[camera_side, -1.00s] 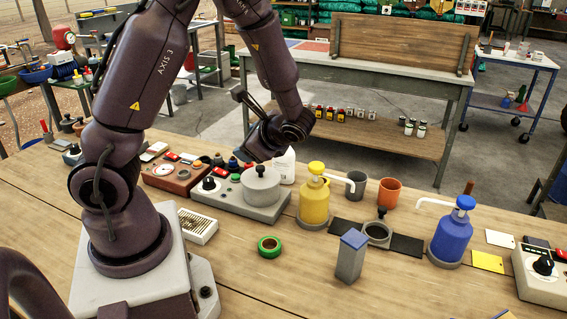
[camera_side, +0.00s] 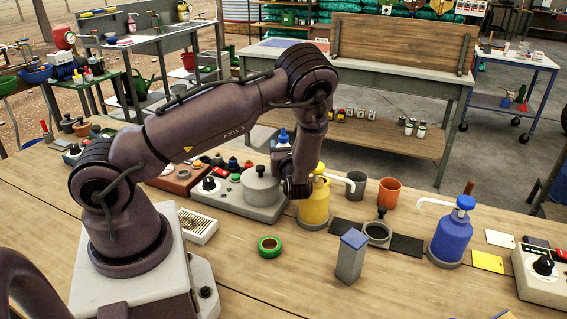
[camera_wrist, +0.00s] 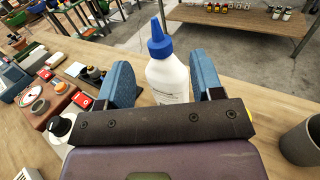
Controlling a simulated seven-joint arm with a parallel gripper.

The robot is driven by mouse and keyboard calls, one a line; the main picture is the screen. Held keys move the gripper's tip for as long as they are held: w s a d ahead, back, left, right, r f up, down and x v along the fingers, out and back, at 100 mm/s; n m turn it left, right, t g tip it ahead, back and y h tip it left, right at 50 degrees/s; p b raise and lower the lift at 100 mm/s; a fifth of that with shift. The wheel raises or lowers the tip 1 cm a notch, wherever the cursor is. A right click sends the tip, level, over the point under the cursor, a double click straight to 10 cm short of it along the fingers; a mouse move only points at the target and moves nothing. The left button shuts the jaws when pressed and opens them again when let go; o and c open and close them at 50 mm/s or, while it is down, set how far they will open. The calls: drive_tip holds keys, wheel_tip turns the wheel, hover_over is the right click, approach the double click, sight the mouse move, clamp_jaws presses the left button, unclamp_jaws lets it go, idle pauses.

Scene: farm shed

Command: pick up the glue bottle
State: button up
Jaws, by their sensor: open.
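The glue bottle (camera_wrist: 168,78) is white with a blue pointed cap and stands upright in the wrist view. My gripper (camera_wrist: 163,82) is open, with one blue finger on each side of the bottle; I cannot tell whether either finger touches it. In the side view only the bottle's blue tip (camera_side: 283,136) shows above my gripper (camera_side: 282,162). The bottle's body is mostly hidden there by my gripper and the things in front.
A grey device with a round pot (camera_side: 261,184) and a yellow pump bottle (camera_side: 314,206) stand close in front. A grey cup (camera_side: 356,184) and an orange cup (camera_side: 389,191) stand to the right. Green tape (camera_side: 269,246) lies nearer on the bench.

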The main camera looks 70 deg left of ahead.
sight(283, 134)
drive_tip(key=shift+w+a, duration=0.15)
drive_tip(key=shift+a, duration=0.5)
drive_tip(key=x, duration=0.6)
drive_tip(key=shift+a, duration=0.15)
drive_tip(key=shift+c, duration=0.3)
clamp_jaws()
